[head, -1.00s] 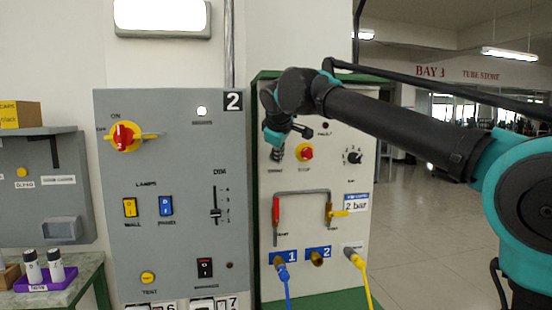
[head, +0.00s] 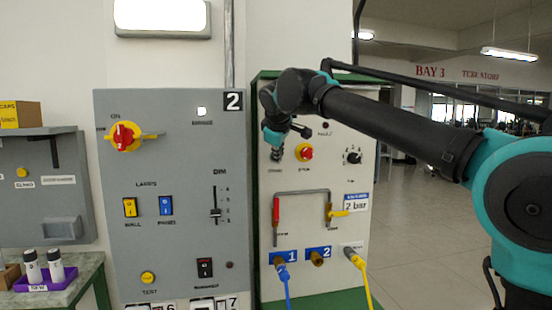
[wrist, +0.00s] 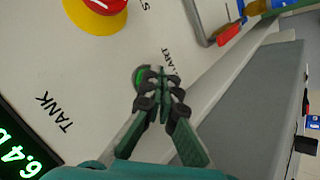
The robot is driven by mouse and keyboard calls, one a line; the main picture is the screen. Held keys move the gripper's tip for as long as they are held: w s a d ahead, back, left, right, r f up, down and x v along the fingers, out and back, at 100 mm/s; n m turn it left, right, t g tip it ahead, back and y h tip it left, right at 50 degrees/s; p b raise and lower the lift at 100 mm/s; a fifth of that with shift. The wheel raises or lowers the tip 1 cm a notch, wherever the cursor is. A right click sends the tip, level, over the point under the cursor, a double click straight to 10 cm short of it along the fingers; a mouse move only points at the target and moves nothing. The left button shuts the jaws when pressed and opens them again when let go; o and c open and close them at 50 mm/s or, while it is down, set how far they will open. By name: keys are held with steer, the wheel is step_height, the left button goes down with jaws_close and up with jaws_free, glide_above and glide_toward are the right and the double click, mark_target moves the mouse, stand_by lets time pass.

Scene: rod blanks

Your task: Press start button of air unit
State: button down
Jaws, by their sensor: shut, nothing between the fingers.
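The air unit (head: 345,128) is a pale panel in a green frame, right of the grey panel in the head view. Its green start button (wrist: 137,77) shows in the wrist view, partly covered by my fingers, beside a label ending in "ART". In the head view my arm hides that button. My gripper (wrist: 161,79) is shut and empty, its fingertips over the button's edge and label; I cannot tell whether they touch.
The stop button also shows in the wrist view (wrist: 100,12), with a lit tank display (wrist: 30,150) reading 6.4. Below are a pipe with red and yellow handles (head: 300,192) and blue and yellow hoses (head: 361,277). A grey switch panel (head: 185,110) stands left. Open floor lies right.

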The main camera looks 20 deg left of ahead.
steer(key=shift+w+a, duration=0.2)
steer(key=shift+w, duration=0.1)
stand_by(0.4)
stand_by(0.4)
steer(key=shift+s+d, duration=0.4)
steer(key=shift+s, duration=0.3)
steer(key=shift+s+d, duration=0.45)
steer(key=shift+s, duration=0.25)
steer(key=shift+s+d, duration=0.4)
steer(key=shift+s, duration=0.3)
steer(key=shift+s+d, duration=0.45)
steer(key=shift+s, duration=0.25)
